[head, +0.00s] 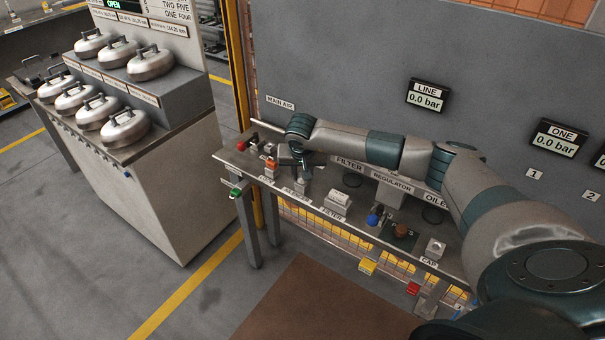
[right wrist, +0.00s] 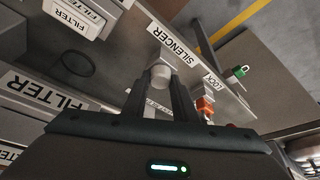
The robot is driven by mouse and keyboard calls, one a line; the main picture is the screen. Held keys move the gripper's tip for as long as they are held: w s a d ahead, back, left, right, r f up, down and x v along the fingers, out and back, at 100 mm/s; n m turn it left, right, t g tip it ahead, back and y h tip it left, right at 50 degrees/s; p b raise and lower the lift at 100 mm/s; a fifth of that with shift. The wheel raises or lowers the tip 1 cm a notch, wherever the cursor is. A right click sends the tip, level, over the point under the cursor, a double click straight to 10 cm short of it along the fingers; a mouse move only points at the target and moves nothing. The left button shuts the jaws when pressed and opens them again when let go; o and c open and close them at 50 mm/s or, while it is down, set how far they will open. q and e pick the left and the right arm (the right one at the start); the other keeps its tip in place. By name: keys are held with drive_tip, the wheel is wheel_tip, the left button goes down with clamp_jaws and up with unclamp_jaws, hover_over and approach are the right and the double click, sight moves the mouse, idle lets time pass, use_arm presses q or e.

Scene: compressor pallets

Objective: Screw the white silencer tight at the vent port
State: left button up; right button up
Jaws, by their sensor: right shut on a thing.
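The white silencer (right wrist: 161,73) is a small pale cylinder, seen in the right wrist view at the tips of my right gripper (right wrist: 162,82). The two dark fingers are shut on it, one on each side. The SILENCER label (right wrist: 170,45) is on the bench edge just beyond it. In the head view my right gripper (head: 303,168) points down over the left part of the bench, and the arm largely hides what it holds. I cannot make out the vent port or whether the silencer touches it. My left gripper is in neither view.
An orange part (head: 270,165), a red knob (head: 241,146) and a green padlock (head: 235,192) are left of the gripper. A white filter box (head: 338,201), blue knob (head: 373,220) and brown knob (head: 402,230) are to the right. The LINE gauge (head: 428,96) reads 0.0 bar.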

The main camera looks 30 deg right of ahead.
drive_tip(key=shift+r, duration=0.1)
drive_tip(key=shift+r+p, duration=0.5)
drive_tip(key=shift+r, duration=0.85)
drive_tip(key=shift+r, duration=0.2)
drive_tip(key=shift+r, duration=0.65)
drive_tip(key=shift+a, duration=0.15)
